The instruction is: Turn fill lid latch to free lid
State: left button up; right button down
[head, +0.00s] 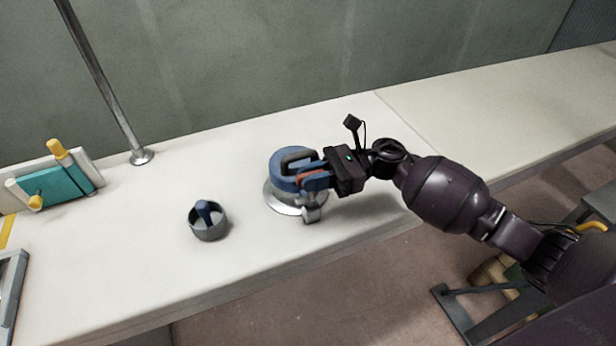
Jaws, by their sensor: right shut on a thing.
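The blue round fill lid (283,167) with a dark handle loop sits on a silver base plate (281,204) on the white counter. A grey metal latch (312,211) stands at the front right edge of the plate. My right gripper (315,177) reaches in from the right and is shut at the lid's right side, just above the latch. Its fingers cover part of the lid and the top of the latch, so I cannot tell exactly which part is between them. My left gripper is not in view.
A grey ring with a blue peg (208,222) stands left of the lid. A metal pole (139,156) rises from the counter at the back left. A teal block with yellow knobs (69,179) is at the far left. The counter's right part (480,112) is clear.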

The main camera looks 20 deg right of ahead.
jog(key=shift+g, duration=0.3)
jog(key=c, duration=1.2)
grip_release()
jog(key=shift+o, duration=0.2)
jog(key=shift+d, duration=0.1)
jog(key=d+b, duration=0.1)
jog(key=d, duration=0.9)
jog(key=shift+d, duration=0.3)
jog(key=shift+a, duration=0.1)
